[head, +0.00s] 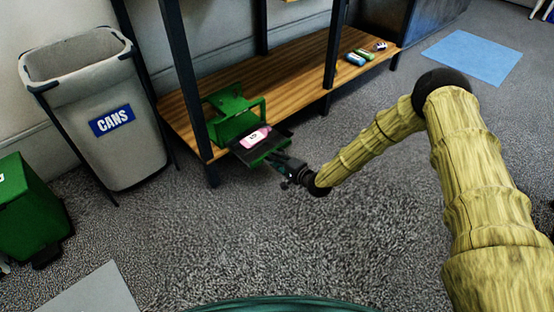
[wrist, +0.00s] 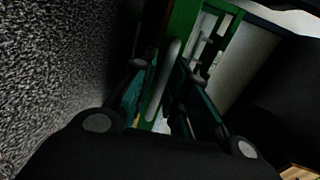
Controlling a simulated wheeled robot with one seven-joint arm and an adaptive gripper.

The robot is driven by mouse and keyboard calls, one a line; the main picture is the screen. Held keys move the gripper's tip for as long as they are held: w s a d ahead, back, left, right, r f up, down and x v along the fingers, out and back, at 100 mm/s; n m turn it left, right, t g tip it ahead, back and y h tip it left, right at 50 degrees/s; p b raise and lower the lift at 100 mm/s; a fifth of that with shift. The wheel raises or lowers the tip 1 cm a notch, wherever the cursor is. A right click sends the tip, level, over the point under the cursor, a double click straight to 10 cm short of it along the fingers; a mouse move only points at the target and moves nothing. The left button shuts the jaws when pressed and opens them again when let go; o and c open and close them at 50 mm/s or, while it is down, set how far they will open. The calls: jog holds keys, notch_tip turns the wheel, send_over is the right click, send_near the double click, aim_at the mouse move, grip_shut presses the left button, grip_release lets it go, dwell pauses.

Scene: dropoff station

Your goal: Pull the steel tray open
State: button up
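The steel tray (head: 281,141) is a dark, shallow tray with a green front edge. It sticks out from a green frame (head: 228,113) at the shelf's near left end. A pink and white item (head: 255,137) lies on it. My gripper (head: 279,160) is at the tray's front edge. In the wrist view, my two fingers (wrist: 163,68) stand apart on either side of a narrow pale bar (wrist: 170,78) at the green front. The right finger looks close against the bar. A green strip shows between the bar and the left finger, so firm contact is unclear.
A wooden shelf (head: 290,83) with dark posts (head: 187,75) holds the frame, and several small colored items (head: 360,56) at its far end. A grey CANS bin (head: 120,150) and a green bin (head: 28,215) stand left. A blue mat (head: 472,56) lies right.

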jog(key=shift+o, duration=0.5)
jog(key=v, duration=1.2)
jog(key=s+f+n+g+h+p, duration=0.1)
jog(key=s+f+n+g+h, duration=0.2)
jog(key=s, duration=0.8)
jog(key=s+f+n+g+h+p, duration=0.15)
jog(key=s+f+g, duration=0.3)
jog(key=s, duration=0.75)
jog(key=s+d+r+n+g+h+p, duration=0.25)
jog(key=s+d, duration=0.25)
jog(key=s, duration=0.6)
jog(key=s+d+r+n+g+h+p, duration=0.1)
jog(key=s+d+n+g+h, duration=0.3)
jog(key=s, duration=0.7)
notch_tip(320, 180, up, 37)
jog(key=m+t+y+p, duration=0.1)
jog(key=p, duration=3.6)
jog(key=shift+w+d+t, duration=0.25)
jog(key=shift+d+t, duration=0.15)
jog(key=shift+d, duration=0.05)
